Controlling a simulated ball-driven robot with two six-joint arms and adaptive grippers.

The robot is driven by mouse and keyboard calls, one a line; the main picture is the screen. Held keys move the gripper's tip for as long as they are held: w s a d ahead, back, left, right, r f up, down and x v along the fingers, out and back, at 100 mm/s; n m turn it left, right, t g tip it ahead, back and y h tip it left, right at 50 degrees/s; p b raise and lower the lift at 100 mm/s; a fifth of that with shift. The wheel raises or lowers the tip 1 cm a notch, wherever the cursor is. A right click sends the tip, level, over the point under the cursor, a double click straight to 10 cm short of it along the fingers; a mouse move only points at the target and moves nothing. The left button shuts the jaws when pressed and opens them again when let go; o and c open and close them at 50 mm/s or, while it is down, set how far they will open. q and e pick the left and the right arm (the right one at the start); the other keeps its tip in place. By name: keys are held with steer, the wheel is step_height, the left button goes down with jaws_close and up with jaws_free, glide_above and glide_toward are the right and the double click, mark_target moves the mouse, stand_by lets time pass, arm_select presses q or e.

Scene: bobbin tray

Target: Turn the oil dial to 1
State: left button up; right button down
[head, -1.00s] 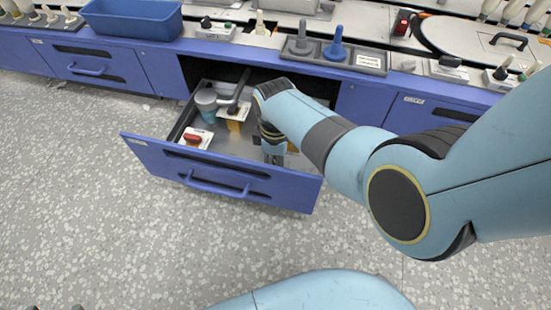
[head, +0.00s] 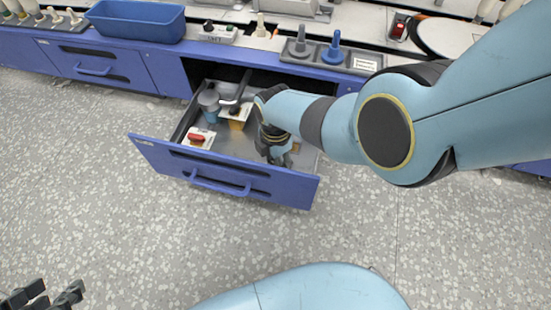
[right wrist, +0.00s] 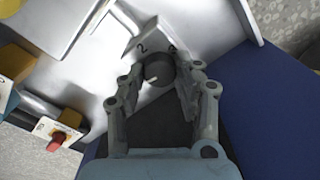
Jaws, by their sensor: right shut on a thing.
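A dark round dial (right wrist: 157,72) sits on a pale plate (right wrist: 138,45) in the right wrist view. The figure 2 shows on the plate, with another mark to its right that I cannot read surely. A pale mark shows low on the dial. My right gripper (right wrist: 158,88) is shut on the dial, one finger on each side. In the head view my right gripper (head: 275,155) reaches down into the open drawer (head: 225,172) and hides the dial there. My left gripper (head: 46,293) is open and empty over the floor at bottom left.
In the drawer are a red knob on a white plate (head: 198,138), a grey-blue cup (head: 209,103) and an orange piece (head: 237,122). A blue bin (head: 135,20) and a tray with two upright spindles (head: 318,54) stand on the counter. The floor is clear.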

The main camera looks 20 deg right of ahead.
steer(key=shift+n, duration=0.4)
steer(key=c, duration=0.9)
jaws_free()
steer(key=shift+c, duration=0.2)
steer(key=shift+r, duration=3.7)
